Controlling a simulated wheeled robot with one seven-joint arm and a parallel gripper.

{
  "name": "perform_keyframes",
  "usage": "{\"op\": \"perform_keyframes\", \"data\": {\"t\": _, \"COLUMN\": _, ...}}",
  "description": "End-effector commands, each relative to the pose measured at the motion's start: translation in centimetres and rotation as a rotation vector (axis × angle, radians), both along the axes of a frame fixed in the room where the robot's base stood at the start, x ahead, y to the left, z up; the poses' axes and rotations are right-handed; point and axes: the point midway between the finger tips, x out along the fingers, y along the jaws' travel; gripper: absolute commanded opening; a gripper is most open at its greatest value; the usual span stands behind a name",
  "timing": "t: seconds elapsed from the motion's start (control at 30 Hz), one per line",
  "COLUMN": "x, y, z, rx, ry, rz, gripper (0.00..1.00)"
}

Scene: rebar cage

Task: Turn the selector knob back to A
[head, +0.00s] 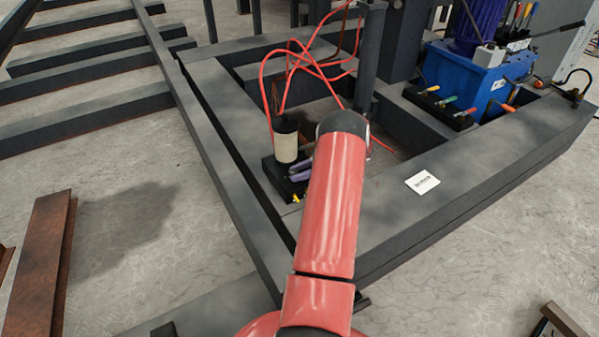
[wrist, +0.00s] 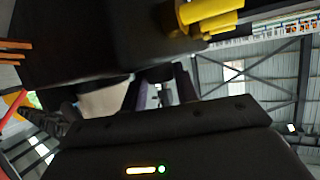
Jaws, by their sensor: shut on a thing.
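My gripper (wrist: 158,88) shows in the wrist view with its two fingers on either side of a small dark rounded piece, which I take to be the selector knob (wrist: 155,74). The fingers are shut on it. The piece sits at the lower edge of a dark box (wrist: 80,40). In the head view my red arm reaches down to the black box (head: 270,168), and its forearm hides much of the gripper and the knob. I cannot read the knob's pointer or any letter A in either view.
A beige cylinder (head: 286,147) stands by the black box, and yellow parts (wrist: 208,14) stick out near the knob. Red hoses (head: 266,85) loop just behind. Dark steel beams (head: 240,190) frame the spot. A blue machine (head: 470,85) stands at the back right.

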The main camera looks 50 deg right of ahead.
Motion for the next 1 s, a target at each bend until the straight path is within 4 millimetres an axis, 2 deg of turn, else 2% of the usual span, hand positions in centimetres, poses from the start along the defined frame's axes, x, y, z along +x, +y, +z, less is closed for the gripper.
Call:
{"op": "perform_keyframes", "data": {"t": 0.67, "x": 0.14, "y": -0.03, "z": 0.05, "rx": 0.001, "ry": -0.002, "rz": 0.062, "gripper": 0.07}}
{"op": "perform_keyframes", "data": {"t": 0.7, "x": 0.14, "y": -0.03, "z": 0.05, "rx": 0.001, "ry": -0.002, "rz": 0.062, "gripper": 0.34}}
{"op": "perform_keyframes", "data": {"t": 0.83, "x": 0.13, "y": -0.03, "z": 0.05, "rx": 0.0, "ry": -0.002, "rz": 0.062, "gripper": 0.51}}
{"op": "perform_keyframes", "data": {"t": 1.0, "x": 0.11, "y": -0.04, "z": 0.03, "rx": 0.0, "ry": -0.002, "rz": 0.061, "gripper": 0.51}}
